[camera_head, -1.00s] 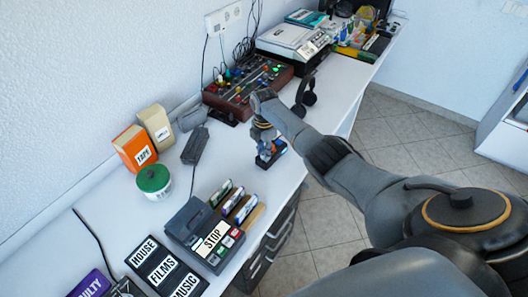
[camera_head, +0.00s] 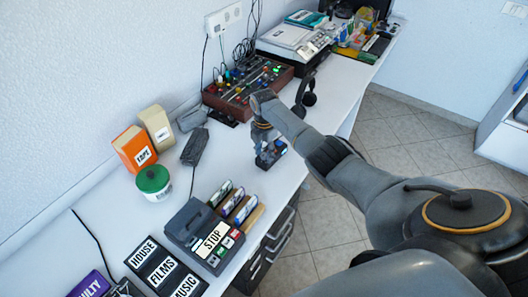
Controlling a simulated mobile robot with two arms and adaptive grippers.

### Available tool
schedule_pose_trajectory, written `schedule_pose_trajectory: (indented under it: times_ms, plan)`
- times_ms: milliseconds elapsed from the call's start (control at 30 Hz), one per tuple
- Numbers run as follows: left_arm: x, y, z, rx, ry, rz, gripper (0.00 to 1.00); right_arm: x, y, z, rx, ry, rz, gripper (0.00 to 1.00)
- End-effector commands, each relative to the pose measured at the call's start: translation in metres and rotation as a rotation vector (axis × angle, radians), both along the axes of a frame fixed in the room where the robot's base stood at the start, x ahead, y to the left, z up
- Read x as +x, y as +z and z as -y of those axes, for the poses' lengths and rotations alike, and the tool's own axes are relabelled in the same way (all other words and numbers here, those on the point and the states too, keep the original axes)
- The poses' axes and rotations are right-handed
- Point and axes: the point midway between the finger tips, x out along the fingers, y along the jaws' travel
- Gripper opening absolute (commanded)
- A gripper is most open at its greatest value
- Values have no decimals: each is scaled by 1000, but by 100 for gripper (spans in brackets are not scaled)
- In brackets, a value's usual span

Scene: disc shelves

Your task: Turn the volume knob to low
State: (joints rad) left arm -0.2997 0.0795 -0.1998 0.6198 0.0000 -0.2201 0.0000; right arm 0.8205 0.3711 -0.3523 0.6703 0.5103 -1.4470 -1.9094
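My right arm reaches in from the right, and its gripper (camera_head: 269,156) points down over the white worktop, in front of the mixer. Its fingers are small and dark in this view, and I cannot tell whether they are open or shut, or whether they hold the small dark and blue shape there. The mixing console (camera_head: 246,87) has a reddish-brown case with several coloured knobs and sliders. My wrist hides part of its front edge. I cannot tell which knob is the volume knob. My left gripper is not in view.
A grey player with a STOP label (camera_head: 209,236) and several cassettes stands in front on the worktop (camera_head: 245,166). A green-lidded tub (camera_head: 153,181) and an orange TAPE box (camera_head: 134,149) stand to the left. Black headphones (camera_head: 306,93) stand right of the mixer, close to my arm.

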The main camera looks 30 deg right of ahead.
Motion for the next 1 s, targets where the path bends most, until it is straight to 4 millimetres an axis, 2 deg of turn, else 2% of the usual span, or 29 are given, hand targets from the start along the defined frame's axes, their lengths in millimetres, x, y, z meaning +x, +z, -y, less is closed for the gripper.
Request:
schedule_pose_trajectory:
  times_ms: [267,400,567,800,1000]
  plan:
    - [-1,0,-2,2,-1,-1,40,0,0,0,0,0,1,47]
    - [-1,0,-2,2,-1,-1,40,1,9,0,0,0,4,47]
    - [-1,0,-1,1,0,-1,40,1,35,1,-2,1,5,47]
    - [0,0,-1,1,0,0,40,1,88,1,-1,1,4,47]
    - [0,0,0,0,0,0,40,1,113,0,-1,-1,1,47]
